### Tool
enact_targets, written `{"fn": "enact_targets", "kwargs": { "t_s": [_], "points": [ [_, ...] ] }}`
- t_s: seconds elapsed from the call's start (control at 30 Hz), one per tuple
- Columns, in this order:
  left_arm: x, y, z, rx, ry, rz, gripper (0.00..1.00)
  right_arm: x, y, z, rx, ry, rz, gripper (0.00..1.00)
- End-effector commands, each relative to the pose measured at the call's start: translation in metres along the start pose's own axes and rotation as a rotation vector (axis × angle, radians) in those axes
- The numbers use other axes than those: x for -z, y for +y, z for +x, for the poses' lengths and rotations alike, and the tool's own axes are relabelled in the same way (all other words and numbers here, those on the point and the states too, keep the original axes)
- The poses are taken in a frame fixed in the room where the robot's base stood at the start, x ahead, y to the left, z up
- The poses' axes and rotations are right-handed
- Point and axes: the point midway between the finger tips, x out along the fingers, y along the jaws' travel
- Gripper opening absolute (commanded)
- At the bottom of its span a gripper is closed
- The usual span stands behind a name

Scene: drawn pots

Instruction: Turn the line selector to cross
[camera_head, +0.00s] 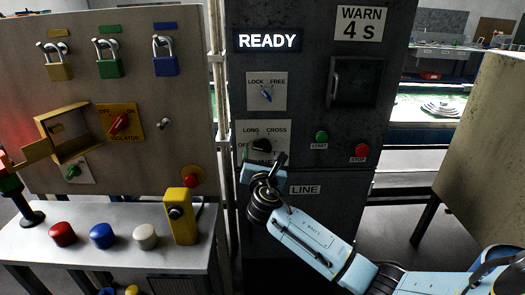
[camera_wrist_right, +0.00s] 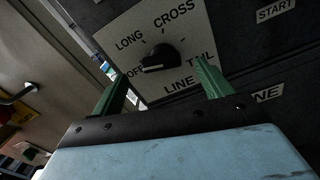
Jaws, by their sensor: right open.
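The line selector is a round black knob (camera_head: 260,144) on a pale label plate on the dark cabinet, below the LOCK/FREE switch. In the right wrist view the knob (camera_wrist_right: 162,57) shows whole, with OFF, LONG, CROSS, TAIL and LINE printed around it. A pale mark on its lower left seems to face OFF. CROSS is at its upper right. My right gripper (camera_head: 266,163) is open and empty, just below and in front of the knob. Its two green fingers (camera_wrist_right: 160,80) stand apart on either side of the knob's lower area; contact is not visible. My left gripper is out of view.
A green START button (camera_head: 321,137) and red STOP button (camera_head: 362,150) are to the right. A grey panel with padlocks (camera_head: 165,65) and a bench with coloured buttons (camera_head: 103,236) stand left. The display (camera_head: 267,40) reads READY.

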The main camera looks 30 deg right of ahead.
Motion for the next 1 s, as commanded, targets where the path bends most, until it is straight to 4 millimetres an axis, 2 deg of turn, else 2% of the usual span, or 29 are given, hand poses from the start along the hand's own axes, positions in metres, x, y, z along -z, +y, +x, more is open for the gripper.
{"fn": "enact_targets", "kwargs": {
  "t_s": [0.1, 0.3, 0.67, 0.77, 1.0],
  "points": [
    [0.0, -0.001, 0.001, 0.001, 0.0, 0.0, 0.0, 0.0, 0.0, 0.02, 0.001, 0.0, 0.001, 0.78],
    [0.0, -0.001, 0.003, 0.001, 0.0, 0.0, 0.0, 0.0, 0.0, 0.038, -0.001, 0.0, 0.001, 0.78],
    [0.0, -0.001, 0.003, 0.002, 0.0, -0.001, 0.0, 0.0, 0.0, 0.042, -0.001, 0.001, 0.002, 0.78],
    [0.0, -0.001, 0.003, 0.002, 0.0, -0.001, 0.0, 0.001, 0.0, 0.042, -0.001, 0.001, 0.002, 0.68],
    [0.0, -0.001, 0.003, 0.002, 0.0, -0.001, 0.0, 0.001, 0.0, 0.042, -0.001, 0.001, 0.002, 0.36]
  ]
}}
